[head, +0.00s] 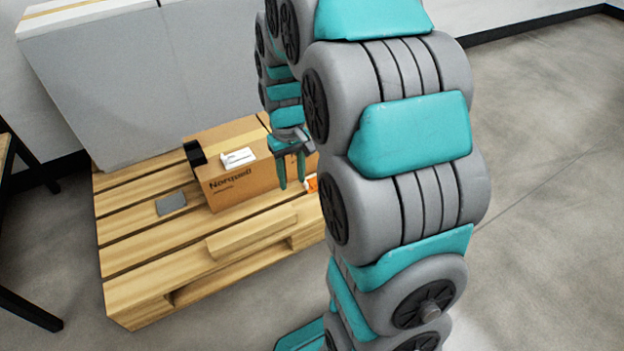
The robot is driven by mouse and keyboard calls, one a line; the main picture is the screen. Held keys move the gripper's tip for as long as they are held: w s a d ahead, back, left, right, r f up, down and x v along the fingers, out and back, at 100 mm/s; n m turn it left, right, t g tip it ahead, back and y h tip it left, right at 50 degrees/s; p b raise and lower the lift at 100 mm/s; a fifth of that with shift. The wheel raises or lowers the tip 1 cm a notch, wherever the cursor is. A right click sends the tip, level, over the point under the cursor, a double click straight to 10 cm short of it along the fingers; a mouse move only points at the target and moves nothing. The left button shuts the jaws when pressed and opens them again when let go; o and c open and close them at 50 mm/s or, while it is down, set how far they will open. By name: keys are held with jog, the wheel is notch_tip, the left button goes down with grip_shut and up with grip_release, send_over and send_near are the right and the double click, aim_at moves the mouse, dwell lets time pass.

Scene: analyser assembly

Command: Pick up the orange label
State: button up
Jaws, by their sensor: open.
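A small orange and white item (312,184), which looks like the orange label, shows at the right of the cardboard box, low near the pallet. My own arm covers part of it, so I cannot tell its full shape. My gripper (292,182) has teal fingers pointing down, spread apart and empty. In the picture it is in front of the right part of the box and just left of the orange item. I cannot tell the exact height or depth gap between them.
The cardboard box (239,188) stands on a wooden pallet (130,233), with a white item (238,158) and a black item (195,153) at its top. A grey flat piece (171,204) lies left of it. A large grey panel (140,80) stands behind. Open floor lies right.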

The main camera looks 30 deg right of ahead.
jog(key=w+d+f+p, duration=0.1)
jog(key=w+d+f, duration=0.55)
jog(key=w, duration=0.35)
send_over(306, 183)
jog(key=shift+t, duration=0.4)
jog(key=f, duration=0.7)
jog(key=shift+w+a+p, duration=0.15)
jog(key=shift+w+p, duration=0.05)
jog(key=shift+p, duration=0.2)
notch_tip(306, 183, down, 2)
jog(key=shift+f, duration=0.2)
jog(key=shift+s+d+f+b, duration=0.1)
jog(key=shift+f+b, duration=0.2)
jog(key=shift+f, duration=1.05)
jog(key=shift+s+d+f+b, duration=0.1)
jog(key=shift+f+b, duration=0.2)
jog(key=shift+f, duration=1.05)
jog(key=shift+c, duration=0.2)
grip_shut()
